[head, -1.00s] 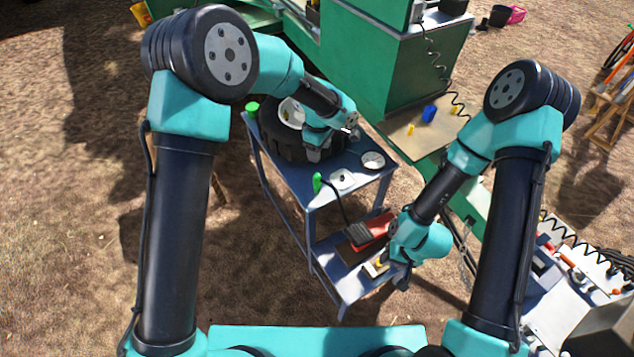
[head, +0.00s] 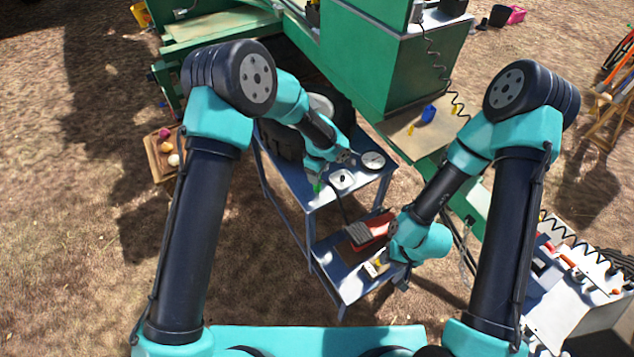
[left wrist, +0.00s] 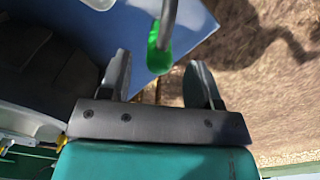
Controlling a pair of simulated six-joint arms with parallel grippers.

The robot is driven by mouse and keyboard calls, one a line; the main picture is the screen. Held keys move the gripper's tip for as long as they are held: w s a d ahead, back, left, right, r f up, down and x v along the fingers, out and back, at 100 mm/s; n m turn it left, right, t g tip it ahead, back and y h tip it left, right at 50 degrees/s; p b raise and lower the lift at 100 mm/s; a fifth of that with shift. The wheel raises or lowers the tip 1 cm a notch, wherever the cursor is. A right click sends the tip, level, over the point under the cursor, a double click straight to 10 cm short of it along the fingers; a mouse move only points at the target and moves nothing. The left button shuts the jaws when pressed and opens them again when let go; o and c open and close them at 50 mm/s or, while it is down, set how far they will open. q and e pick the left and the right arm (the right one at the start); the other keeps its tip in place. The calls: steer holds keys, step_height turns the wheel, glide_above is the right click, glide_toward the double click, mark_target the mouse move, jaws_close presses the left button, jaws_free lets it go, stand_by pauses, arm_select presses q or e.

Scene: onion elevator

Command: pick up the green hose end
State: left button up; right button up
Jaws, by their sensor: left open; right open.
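The green hose end (head: 318,187) is at the front left edge of the blue cart's upper shelf (head: 325,196), partly hidden by my left gripper in the head view. In the left wrist view the green hose end (left wrist: 159,56) shows between the two spread fingers of my left gripper (left wrist: 158,62), with a grey hose running up from it. The jaws are open and not closed on it. My right gripper (head: 402,280) is open beside the cart's lower shelf (head: 350,288).
A black tyre (head: 280,140) stands on the upper shelf behind my left arm. A red and black foot pump (head: 368,232) sits on the lower shelf. A wooden crate (head: 152,160) is on the ground.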

arm_select(q)
steer(key=shift+w+a+f, duration=0.1)
steer(key=shift+f, duration=1.2)
steer(key=shift+a+f, duration=0.1)
steer(key=shift+f, duration=1.2)
steer(key=shift+c, duration=0.2)
steer(key=c, duration=1)
steer(key=shift+r, duration=0.1)
